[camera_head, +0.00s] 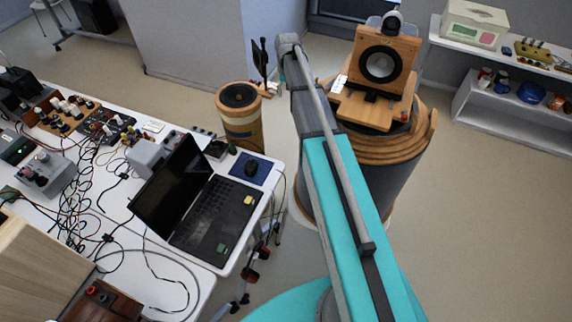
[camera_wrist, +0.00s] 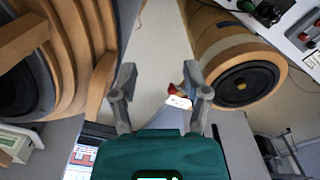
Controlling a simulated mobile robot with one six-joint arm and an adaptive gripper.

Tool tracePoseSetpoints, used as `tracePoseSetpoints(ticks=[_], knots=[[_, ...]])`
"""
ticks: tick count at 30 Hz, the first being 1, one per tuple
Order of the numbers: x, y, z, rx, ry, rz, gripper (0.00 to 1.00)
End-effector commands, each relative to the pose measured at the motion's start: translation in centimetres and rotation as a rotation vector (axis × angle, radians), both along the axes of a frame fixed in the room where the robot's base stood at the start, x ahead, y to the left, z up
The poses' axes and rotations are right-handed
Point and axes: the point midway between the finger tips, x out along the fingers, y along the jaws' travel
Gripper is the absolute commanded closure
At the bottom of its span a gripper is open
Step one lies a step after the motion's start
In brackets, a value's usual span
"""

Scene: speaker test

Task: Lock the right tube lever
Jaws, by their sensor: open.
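My gripper (camera_wrist: 158,82) is open in the wrist view, its two grey fingers spread apart. A small red part with a white piece (camera_wrist: 178,98) shows between them, close to the right finger; I cannot tell whether they touch or whether this is the lever. A wooden tube (camera_wrist: 215,40) with a dark speaker cone lies to the right of the fingers. The tube also stands in the head view (camera_head: 241,128), left of my arm. No lever is clearly recognisable in the head view, where my arm's end is small and the fingers are unclear.
A large drum with wooden rings (camera_head: 400,147) carries a wooden stand with a round opening (camera_head: 388,45), right of my arm. A white table (camera_head: 226,262) at left holds a laptop (camera_head: 212,208), cables and instruments. White shelves (camera_head: 505,105) stand at right. Floor at lower right is clear.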

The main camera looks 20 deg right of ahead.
Motion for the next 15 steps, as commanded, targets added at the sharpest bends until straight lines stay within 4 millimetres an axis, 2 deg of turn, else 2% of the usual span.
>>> tracePoseSetpoints(ticks=[1,15], knots=[[-0.6,0.2,-0.9,0.0,0.0,0.003,0.4],[-4.1,1.8,-4.9,0.0,0.0,0.026,0.4]])
